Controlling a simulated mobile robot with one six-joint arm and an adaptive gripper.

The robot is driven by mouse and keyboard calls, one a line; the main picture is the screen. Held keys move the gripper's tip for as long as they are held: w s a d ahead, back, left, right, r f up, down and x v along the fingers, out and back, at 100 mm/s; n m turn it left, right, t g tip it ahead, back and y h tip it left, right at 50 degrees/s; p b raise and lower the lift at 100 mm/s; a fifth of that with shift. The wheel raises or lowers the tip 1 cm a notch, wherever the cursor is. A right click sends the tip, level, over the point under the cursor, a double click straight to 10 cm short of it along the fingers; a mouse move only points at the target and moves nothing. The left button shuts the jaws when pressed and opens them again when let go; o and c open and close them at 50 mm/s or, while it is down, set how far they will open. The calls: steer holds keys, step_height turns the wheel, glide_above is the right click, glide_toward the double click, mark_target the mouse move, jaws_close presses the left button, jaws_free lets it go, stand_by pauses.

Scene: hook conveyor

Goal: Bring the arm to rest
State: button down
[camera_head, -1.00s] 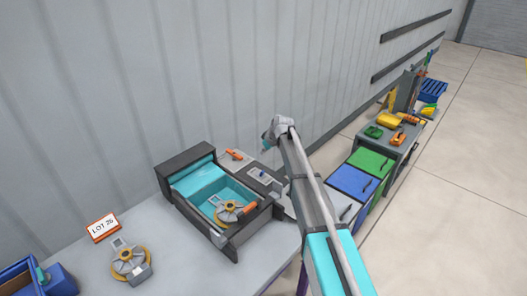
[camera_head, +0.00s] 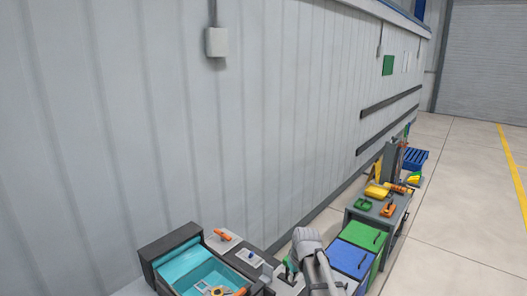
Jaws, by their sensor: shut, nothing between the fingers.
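My arm (camera_head: 312,262) shows at the bottom edge, right of the teal-lined box.
The open box (camera_head: 198,262) with a teal tray holds a grey and orange part, cut off below. A small orange item (camera_head: 223,235) lies behind it. Green (camera_head: 363,234) and blue (camera_head: 350,259) bins stand right of my arm. Beyond them is a table with yellow, green and orange items (camera_head: 378,191). The floor at right is clear.

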steer(key=s+d+m+g+h, duration=0.1)
steer(key=s+d+m, duration=0.3)
steer(key=s, duration=1.2)
steer(key=d, duration=0.3)
steer(key=shift+f+g+h, duration=0.2)
steer(key=shift+g+h, duration=0.1)
steer(key=shift+h, duration=0.1)
steer(key=shift+w, duration=0.1)
steer(key=shift+a, duration=0.1)
